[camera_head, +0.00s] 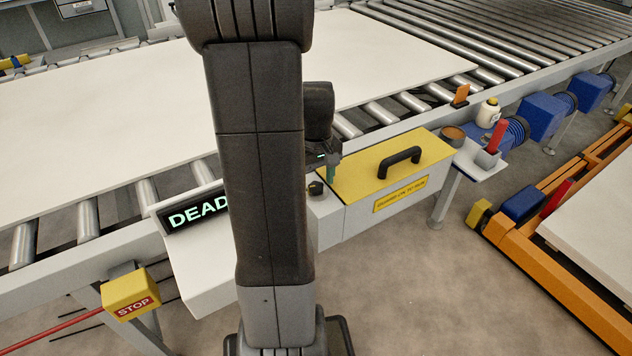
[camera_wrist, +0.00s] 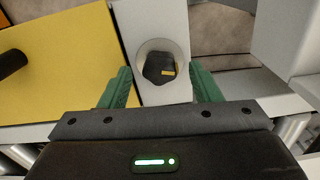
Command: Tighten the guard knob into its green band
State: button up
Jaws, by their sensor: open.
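The guard knob (camera_wrist: 158,68) is a dark, faceted knob in a round grey collar on a pale block beside the yellow guard cover (camera_wrist: 62,62). An orange-yellow mark shows on the knob's right side. In the head view the knob (camera_head: 316,187) is small, at the cover's left end. My gripper (camera_wrist: 161,78) is open, its green fingers on either side of the knob's block, apart from the knob in the picture. In the head view my gripper (camera_head: 330,168) is just above and beside the knob, partly behind my arm. I see no green band; it may be hidden.
The cover has a black handle (camera_head: 400,160). A display reading "DEAD" (camera_head: 195,213) is partly hidden by my arm. A yellow STOP box (camera_head: 131,294) is at lower left. A white board (camera_head: 110,110) lies on the rollers. A cup and a bottle (camera_head: 488,112) stand at right.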

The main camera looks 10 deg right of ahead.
jog(key=shift+f, duration=0.25)
jog(key=c, duration=1)
jog(key=m+p, duration=0.1)
jog(key=m, duration=0.4)
jog(key=o, duration=1)
